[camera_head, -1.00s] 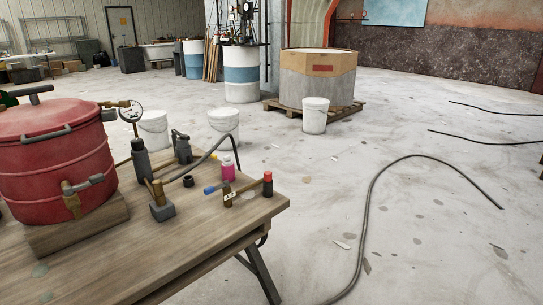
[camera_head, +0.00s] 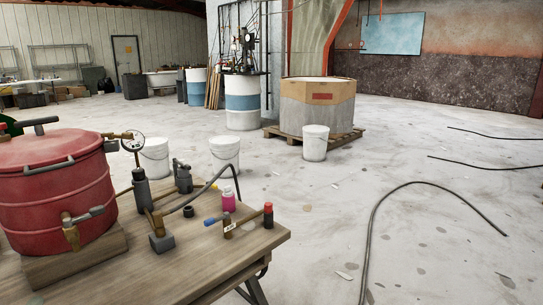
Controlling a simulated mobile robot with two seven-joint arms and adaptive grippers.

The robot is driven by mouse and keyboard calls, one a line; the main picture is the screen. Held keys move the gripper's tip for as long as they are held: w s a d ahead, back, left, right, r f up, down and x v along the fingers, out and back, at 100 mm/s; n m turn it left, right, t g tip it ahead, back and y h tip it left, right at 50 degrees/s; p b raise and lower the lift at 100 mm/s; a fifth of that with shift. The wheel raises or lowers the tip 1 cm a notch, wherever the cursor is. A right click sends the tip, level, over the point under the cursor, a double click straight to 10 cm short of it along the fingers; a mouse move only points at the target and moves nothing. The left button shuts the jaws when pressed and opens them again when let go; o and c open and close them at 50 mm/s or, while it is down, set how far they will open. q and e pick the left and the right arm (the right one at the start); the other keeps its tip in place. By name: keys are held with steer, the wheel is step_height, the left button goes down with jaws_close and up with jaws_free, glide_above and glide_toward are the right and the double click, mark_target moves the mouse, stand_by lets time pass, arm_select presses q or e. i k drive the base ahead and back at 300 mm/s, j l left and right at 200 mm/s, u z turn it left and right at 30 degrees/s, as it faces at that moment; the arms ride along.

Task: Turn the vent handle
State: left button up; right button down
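A red lidded pot (camera_head: 52,190) sits on a wooden block at the left of the wooden table (camera_head: 195,275). Brass valves with grey handles are on its side (camera_head: 82,222) and near its top (camera_head: 118,135), where a round gauge (camera_head: 132,141) is fitted. I cannot tell which handle is the vent handle. Neither of my grippers is in view.
A dark pump-like fitting (camera_head: 182,175), a black hose (camera_head: 208,183) and a pink-and-white bottle (camera_head: 228,200) share the table. White buckets (camera_head: 224,153) stand behind it. A hose (camera_head: 372,225) lies on the floor at right, which is otherwise largely open.

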mark_target(37, 123)
steer(key=u, duration=1.25)
steer(key=k+l, duration=0.1)
steer(key=l, duration=0.15)
steer(key=k+l, duration=0.1)
steer(key=l, duration=0.15)
steer(key=z, duration=0.05)
